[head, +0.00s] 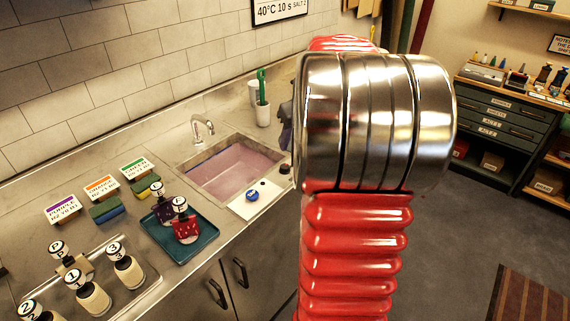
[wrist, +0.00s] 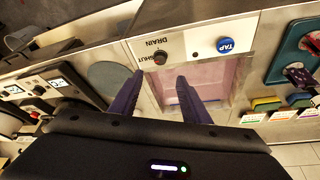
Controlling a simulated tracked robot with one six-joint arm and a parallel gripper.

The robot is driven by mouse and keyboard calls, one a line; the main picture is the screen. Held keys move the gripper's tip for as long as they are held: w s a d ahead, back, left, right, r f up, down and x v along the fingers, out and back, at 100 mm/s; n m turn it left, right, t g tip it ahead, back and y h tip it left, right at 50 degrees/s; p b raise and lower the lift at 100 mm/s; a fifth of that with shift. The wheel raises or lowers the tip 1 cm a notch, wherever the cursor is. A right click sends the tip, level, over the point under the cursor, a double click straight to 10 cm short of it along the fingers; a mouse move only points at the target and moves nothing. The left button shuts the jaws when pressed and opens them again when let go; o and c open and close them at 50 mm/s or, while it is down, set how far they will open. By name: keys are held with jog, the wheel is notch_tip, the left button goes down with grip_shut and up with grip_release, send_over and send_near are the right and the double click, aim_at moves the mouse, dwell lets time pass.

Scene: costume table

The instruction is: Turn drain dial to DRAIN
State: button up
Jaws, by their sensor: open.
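The drain dial (wrist: 160,58) is a small dark round knob on a white panel (wrist: 178,45), beside the printed words DRAIN and SHUT, which appear upside down in the wrist view. Its pointer is too small to read. My gripper (wrist: 160,76) is open, its two purple fingers spread, with the dial just beyond the gap between their tips. Nothing shows between the fingers.
A blue TAP button (wrist: 226,45) sits on the same panel, near the dial. The pinkish sink (head: 232,168) lies beside the panel. A white cup (head: 262,114) with a green-handled tool stands behind.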

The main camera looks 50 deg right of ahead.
aim_at(285, 166)
jog(key=x, duration=1.3)
jog(key=shift+f, duration=0.25)
jog(key=shift+c, duration=0.5)
jog(key=c, duration=0.9)
